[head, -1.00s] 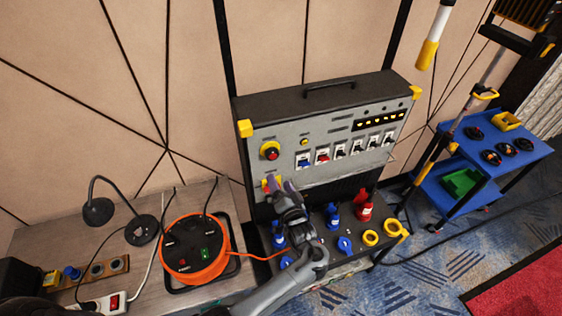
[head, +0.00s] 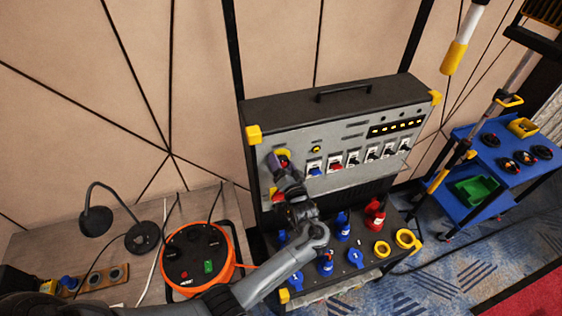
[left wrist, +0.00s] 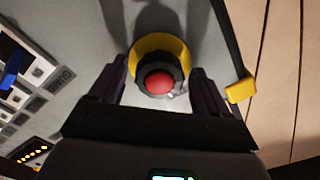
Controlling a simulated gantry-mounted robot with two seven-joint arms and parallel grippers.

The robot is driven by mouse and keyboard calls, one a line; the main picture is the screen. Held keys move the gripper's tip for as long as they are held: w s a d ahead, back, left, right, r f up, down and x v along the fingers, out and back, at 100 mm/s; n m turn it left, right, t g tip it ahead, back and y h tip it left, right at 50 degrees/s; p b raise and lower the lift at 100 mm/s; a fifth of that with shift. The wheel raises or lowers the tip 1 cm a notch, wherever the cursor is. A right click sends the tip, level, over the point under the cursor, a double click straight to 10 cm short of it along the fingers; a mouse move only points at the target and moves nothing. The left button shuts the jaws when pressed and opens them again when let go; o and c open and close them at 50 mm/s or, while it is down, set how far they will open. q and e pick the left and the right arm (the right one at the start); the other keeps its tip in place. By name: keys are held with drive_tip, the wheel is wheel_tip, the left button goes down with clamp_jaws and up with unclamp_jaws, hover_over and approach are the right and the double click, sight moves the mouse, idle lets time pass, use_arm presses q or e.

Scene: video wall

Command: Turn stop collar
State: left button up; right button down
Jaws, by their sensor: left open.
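The stop control on the grey panel has a red button (left wrist: 158,82) inside a dark stop collar (left wrist: 155,64), on a round yellow base (left wrist: 160,45). In the head view the red button (head: 284,161) is partly hidden by my left gripper (head: 281,170). The gripper is open at the panel's upper left. In the left wrist view its two dark fingers (left wrist: 158,88) stand on either side of the collar, with gaps visible between. I cannot tell how deep the fingertips reach. My right gripper is not in view.
Coloured switches (head: 337,162) line the panel right of the stop control. Blue and red connectors (head: 374,217) stand on the lower ledge. An orange cable reel (head: 197,258) and a lamp (head: 96,219) are left. A blue cart (head: 484,200) stands right.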

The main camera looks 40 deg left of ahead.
use_arm(q)
drive_tip(key=shift+w+a, duration=0.1)
drive_tip(key=shift+c, duration=0.2)
drive_tip(key=c, duration=1)
